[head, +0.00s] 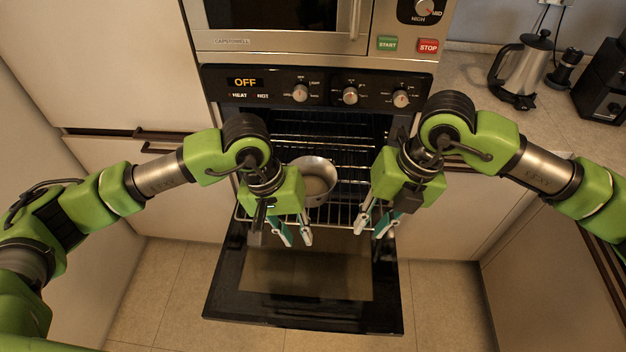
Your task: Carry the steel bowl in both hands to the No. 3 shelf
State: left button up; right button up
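The steel bowl (315,186) sits on a wire rack (338,213) in the open oven. My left gripper (293,238) hangs at the left of the bowl, pointing down, with its two fingers apart and nothing between them. My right gripper (373,225) hangs to the right of the bowl, apart from it, with its fingers spread and empty. Part of the bowl's left side is hidden behind my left gripper. No shelf marked No. 3 can be made out.
The oven door (305,283) is folded down in front of the oven. The control panel (320,92) reads OFF. A microwave (285,25) is above. A kettle (523,70) and a black appliance (603,85) stand on the right counter (475,85). Floor shows around the door.

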jog(key=v, duration=0.6)
jog(key=shift+r, duration=0.25)
